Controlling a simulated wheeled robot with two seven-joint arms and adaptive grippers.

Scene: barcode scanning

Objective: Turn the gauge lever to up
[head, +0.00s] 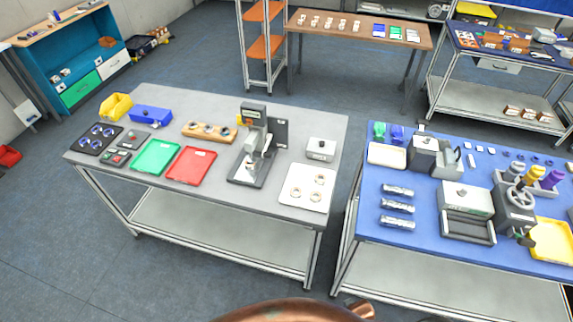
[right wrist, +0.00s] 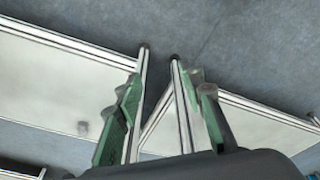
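A grey gauge stand (head: 253,118) with a dark base stands on the grey table (head: 225,110), right of the red tray, in the head view. A pale angled part (head: 264,143) shows on its front right side. It may be the lever, but it is too small to tell its position. My right gripper (right wrist: 164,84) shows in the right wrist view with its two green fingers apart and nothing between them. Table legs and lower shelves lie beyond the fingers, and the gauge is not in that view. My left gripper is not in view.
On the grey table are a green tray (head: 155,157), a red tray (head: 191,165), a white board with rings (head: 292,199) and a grey box (head: 320,149). A blue table (head: 425,228) with several devices stands to the right. A narrow gap separates the tables.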

